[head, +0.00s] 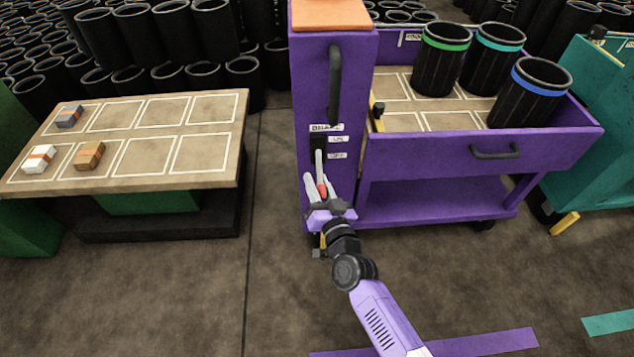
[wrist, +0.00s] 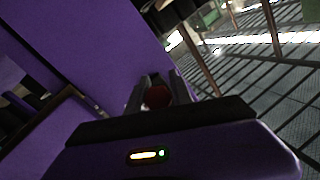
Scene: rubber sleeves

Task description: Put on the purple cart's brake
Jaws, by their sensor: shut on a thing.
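The purple cart (head: 440,212) stands at the centre right of the head view, with a tall purple column (head: 308,95) at its left end. A red knob (head: 322,189) sits low on the front of the column, below a dark slotted plate with small white labels (head: 337,139). My gripper (head: 317,180) is shut on the red knob, which also shows between the fingers in the wrist view (wrist: 157,96). The label text is too small to read surely.
A table (head: 150,180) with several small blocks is at left. A teal cart (head: 590,160) stands at right. The floor in front is clear.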

